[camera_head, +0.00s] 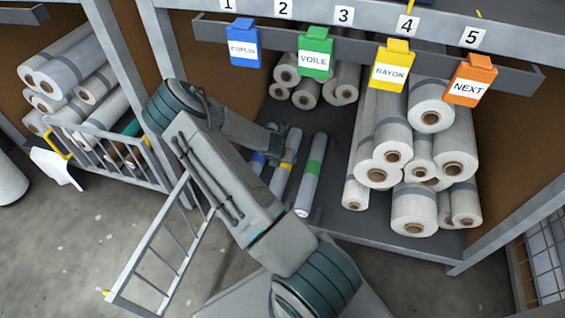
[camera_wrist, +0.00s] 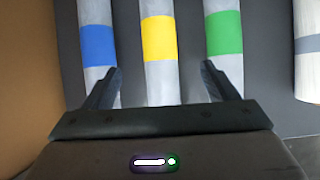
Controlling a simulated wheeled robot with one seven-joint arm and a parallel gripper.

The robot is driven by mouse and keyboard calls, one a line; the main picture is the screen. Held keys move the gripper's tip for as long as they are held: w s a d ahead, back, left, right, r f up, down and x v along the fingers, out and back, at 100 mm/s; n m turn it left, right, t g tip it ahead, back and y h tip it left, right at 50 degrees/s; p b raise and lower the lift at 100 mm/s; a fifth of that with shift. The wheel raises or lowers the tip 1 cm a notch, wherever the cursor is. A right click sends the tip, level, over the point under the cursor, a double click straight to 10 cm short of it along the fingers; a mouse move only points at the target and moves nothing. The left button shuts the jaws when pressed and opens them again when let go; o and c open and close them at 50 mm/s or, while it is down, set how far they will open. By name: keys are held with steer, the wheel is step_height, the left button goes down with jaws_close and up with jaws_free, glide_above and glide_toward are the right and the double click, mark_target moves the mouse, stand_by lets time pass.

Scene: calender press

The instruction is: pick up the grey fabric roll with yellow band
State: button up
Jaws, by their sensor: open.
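The grey fabric roll with yellow band (camera_wrist: 160,75) lies on the shelf between two similar rolls. In the head view it shows partly behind my arm, its yellow band (camera_head: 287,165) visible. My gripper (camera_wrist: 161,85) is open, and its two fingers stand on either side of the yellow-banded roll, over or near the neighbouring rolls. In the head view my gripper (camera_head: 277,143) is small and partly hidden behind my arm. I cannot tell the height of the fingers above the rolls.
A blue-banded roll (camera_wrist: 98,50) lies left and a green-banded roll (camera_wrist: 224,45) right, with narrow gaps. Stacked white rolls (camera_head: 392,135) stand at the right. A hanging rail with coloured tags (camera_head: 315,52) crosses above. An open barred gate (camera_head: 160,250) stands at the left front.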

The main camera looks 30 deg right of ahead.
mark_target(284, 165)
steer(key=b+x, duration=0.3)
steer(key=x, duration=0.5)
steer(key=shift+f, duration=0.4)
steer(key=shift+b+x, duration=1.85)
steer(key=shift+x, duration=0.75)
steer(key=shift+w+a, duration=0.1)
steer(key=shift+r, duration=0.1)
steer(key=c, duration=1.3)
